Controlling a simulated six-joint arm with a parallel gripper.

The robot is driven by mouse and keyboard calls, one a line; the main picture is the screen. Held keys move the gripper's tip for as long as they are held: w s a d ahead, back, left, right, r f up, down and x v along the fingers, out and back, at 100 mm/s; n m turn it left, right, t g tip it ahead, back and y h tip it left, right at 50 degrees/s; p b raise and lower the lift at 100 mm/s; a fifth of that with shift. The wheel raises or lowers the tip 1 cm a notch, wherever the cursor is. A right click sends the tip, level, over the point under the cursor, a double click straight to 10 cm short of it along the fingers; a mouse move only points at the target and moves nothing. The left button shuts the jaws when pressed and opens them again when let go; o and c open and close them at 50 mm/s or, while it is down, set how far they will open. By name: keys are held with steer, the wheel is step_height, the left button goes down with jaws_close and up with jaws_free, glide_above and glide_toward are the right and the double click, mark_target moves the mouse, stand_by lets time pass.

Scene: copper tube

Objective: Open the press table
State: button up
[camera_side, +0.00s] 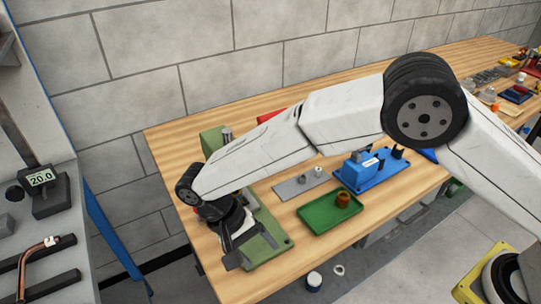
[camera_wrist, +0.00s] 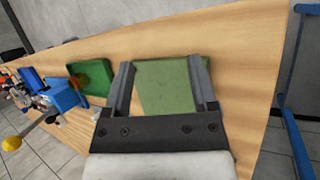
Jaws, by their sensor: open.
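A green fixture with a flat plate (camera_side: 272,243) lies at the near left end of the wooden table, with a green upright block (camera_side: 212,140) behind it. I cannot tell whether this is the press table; no press is clearly seen. My gripper (camera_side: 250,252) is over the plate, pointing down, and hides part of it. In the wrist view my gripper (camera_wrist: 163,62) is open, with nothing held. The green plate (camera_wrist: 165,88) shows between its two fingers, and I cannot tell if they touch it.
A green tray (camera_side: 318,222) with a brown copper-coloured part, a grey plate (camera_side: 295,185) and a blue fixture (camera_side: 375,178) stand on the table. At left, a grey bench holds a bent copper tube (camera_side: 38,250) and a display reading 20.0 (camera_side: 41,177). A wall runs behind.

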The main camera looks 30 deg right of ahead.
steer(key=w+a, duration=0.1)
steer(key=w, duration=0.1)
steer(key=w+a+r+n+t+y, duration=0.1)
steer(key=w+a, duration=0.1)
steer(key=w+a+r+n, duration=0.1)
steer(key=w, duration=0.1)
steer(key=shift+w+a+t+y, duration=0.25)
steer(key=shift+w+t+y, duration=0.05)
steer(key=shift+t, duration=0.1)
steer(key=w+r+n+t+y, duration=0.1)
steer(key=w+r, duration=0.1)
steer(key=w, duration=0.1)
steer(key=w+r+n+t+y, duration=0.1)
steer(key=w, duration=0.2)
steer(key=w+a+r+n+t, duration=0.1)
steer(key=w+r, duration=0.1)
steer(key=w, duration=0.2)
steer(key=shift+r+n+y, duration=0.35)
steer(key=shift+n+y, duration=0.05)
steer(key=shift+f, duration=0.15)
steer(key=shift+f, duration=3.75)
jaws_close()
